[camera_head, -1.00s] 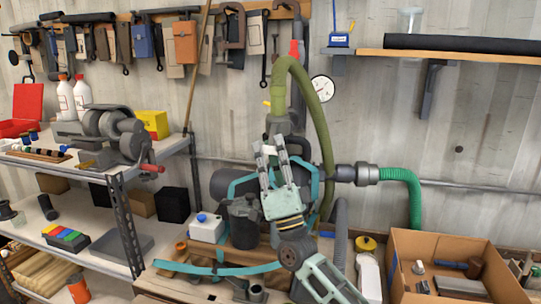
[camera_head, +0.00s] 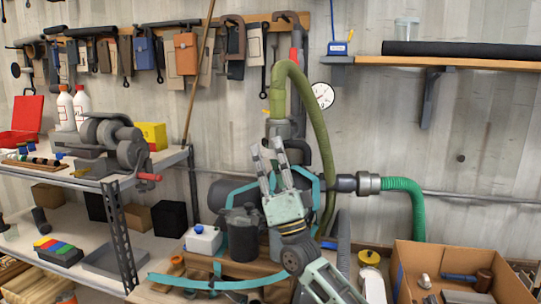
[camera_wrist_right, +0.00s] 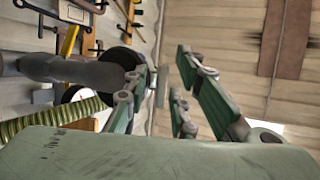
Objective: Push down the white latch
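My right gripper (camera_head: 268,152) is raised in front of the dark machine, its two fingers pointing up and spread apart. In the right wrist view the gripper (camera_wrist_right: 168,75) shows green-grey fingers with a gap between them, and I see nothing clearly held. The dark machine (camera_head: 225,190) has a teal frame, and an olive hose (camera_head: 319,130) rises behind the gripper. I cannot make out the white latch for certain in either view; the gripper and arm cover part of the machine. My left gripper is not in view.
A metal shelf (camera_head: 122,235) with a grey machine stands at the left. A green hose (camera_head: 407,190) runs from the dark machine to the right. A cardboard box (camera_head: 410,265) with loose parts is at the lower right. A wooden wall shelf (camera_head: 470,62) is at upper right.

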